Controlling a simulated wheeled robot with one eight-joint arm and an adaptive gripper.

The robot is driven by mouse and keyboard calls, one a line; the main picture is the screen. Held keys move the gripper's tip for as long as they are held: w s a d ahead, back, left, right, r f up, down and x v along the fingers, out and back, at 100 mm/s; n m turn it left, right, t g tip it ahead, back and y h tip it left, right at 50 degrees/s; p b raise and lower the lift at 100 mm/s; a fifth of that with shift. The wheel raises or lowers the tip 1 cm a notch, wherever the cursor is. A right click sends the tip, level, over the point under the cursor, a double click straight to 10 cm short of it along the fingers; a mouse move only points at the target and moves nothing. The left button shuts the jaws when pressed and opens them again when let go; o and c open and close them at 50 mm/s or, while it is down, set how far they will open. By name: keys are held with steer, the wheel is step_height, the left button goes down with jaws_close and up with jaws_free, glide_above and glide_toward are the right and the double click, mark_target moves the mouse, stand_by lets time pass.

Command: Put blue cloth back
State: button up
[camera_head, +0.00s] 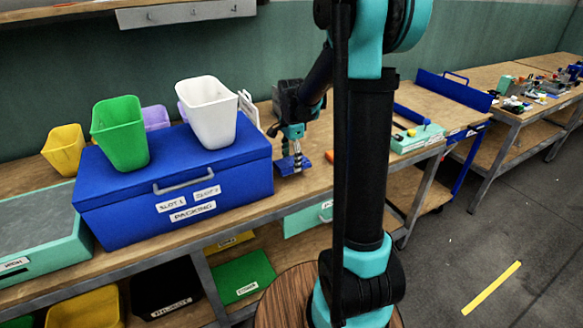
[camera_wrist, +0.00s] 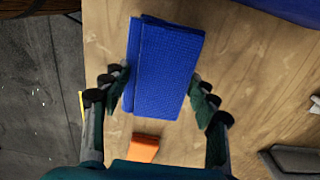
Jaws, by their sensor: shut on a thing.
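The blue cloth (camera_wrist: 165,68) is a folded, textured rectangle, lying between the two fingers of my gripper (camera_wrist: 161,90) in the wrist view. The fingers are closed against its left and right edges. In the head view my gripper (camera_head: 293,134) is pointing down at the workbench, just right of the blue packing box. A small blue patch under the gripper (camera_head: 291,165) seems to be the cloth, low over or on the wood; I cannot tell whether it touches.
The blue packing box (camera_head: 175,190) carries a green bin (camera_head: 119,133) and a white bin (camera_head: 207,112). An orange block (camera_wrist: 143,146) lies close to the cloth. A teal tray (camera_head: 417,137) is farther right on the bench (camera_head: 120,262). Wood around the cloth is partly clear.

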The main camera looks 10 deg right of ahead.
mark_target(292, 162)
steer(key=shift+f, duration=1.65)
steer(key=o, duration=1.1)
steer(key=shift+f, duration=0.1)
step_height(292, 162, up, 12)
steer(key=s+d+f+n+t, duration=0.1)
steer(key=s+f+n, duration=0.3)
steer(key=s, duration=0.3)
steer(key=s+d+f+n+t, duration=0.1)
steer(key=s+f+n, duration=0.3)
steer(key=s, duration=0.3)
steer(key=s+d+f+n+t, duration=0.2)
steer(key=s+f+n, duration=0.2)
steer(key=s+n, duration=0.2)
steer(key=shift+s+f, duration=0.15)
steer(key=shift+s, duration=0.35)
steer(key=shift+s+f, duration=0.15)
steer(key=shift+s, duration=0.35)
